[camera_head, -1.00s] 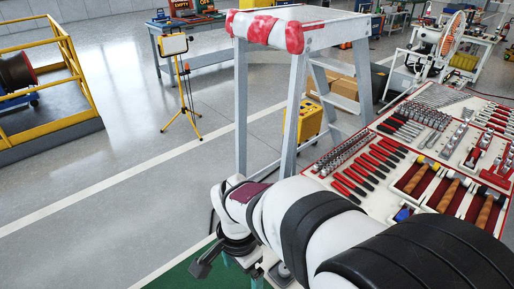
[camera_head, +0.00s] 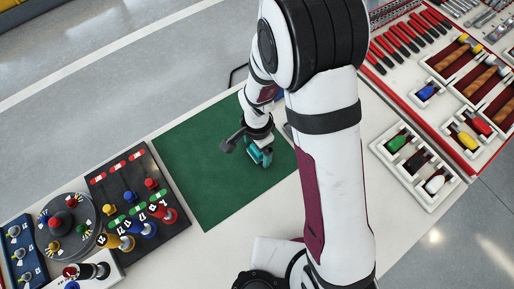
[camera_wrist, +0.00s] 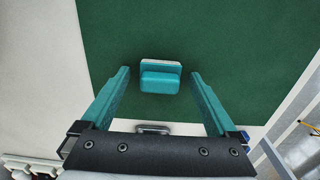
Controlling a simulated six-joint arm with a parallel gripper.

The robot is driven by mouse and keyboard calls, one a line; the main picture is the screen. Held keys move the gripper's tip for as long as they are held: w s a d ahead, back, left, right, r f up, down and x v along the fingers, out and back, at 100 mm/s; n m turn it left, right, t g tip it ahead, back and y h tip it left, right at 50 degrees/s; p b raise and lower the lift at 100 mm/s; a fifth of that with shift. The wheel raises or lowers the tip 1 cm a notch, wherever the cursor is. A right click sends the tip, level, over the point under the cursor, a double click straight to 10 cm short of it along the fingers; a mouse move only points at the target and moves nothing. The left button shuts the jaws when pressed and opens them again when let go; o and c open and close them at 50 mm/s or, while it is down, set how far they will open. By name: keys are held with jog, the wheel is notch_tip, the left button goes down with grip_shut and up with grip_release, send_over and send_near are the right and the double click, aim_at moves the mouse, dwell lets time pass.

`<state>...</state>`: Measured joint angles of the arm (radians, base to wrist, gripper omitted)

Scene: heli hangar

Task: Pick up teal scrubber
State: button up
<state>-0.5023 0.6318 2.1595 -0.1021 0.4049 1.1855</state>
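The teal scrubber (camera_wrist: 161,81), a small rounded block with a pale side strip, rests on the green mat (camera_wrist: 110,30) in the wrist view. My gripper (camera_wrist: 160,73) is open and empty, with one teal finger on each side of the scrubber in that picture. The scrubber appears beyond the palm, with green mat visible between it and each finger. In the head view my gripper (camera_head: 259,153) points down over the right part of the green mat (camera_head: 200,190). The scrubber cannot be told apart from the teal fingers there.
A black board with coloured knobs (camera_head: 135,200) stands left of the mat, beside a round grey dial panel (camera_head: 68,225). A white tray with coloured-handled items (camera_head: 415,165) and a red-edged tool board (camera_head: 470,75) lie to the right. The mat's left part is clear.

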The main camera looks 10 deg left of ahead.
grip_shut()
notch_tip(320, 180, up, 4)
jog(key=shift+d+r, duration=0.1)
jog(key=shift+r, duration=0.15)
jog(key=d+r, duration=0.7)
jog(key=d, duration=0.5)
jog(key=w+d+r+n, duration=0.1)
jog(key=w+r+n, duration=0.2)
jog(key=r, duration=0.5)
jog(key=w+d+r+n, duration=0.2)
jog(key=w+r+n, duration=0.1)
jog(key=r+n, duration=0.3)
notch_tip(320, 180, up, 3)
jog(key=shift+d+f, duration=0.2)
jog(key=shift+d, duration=0.05)
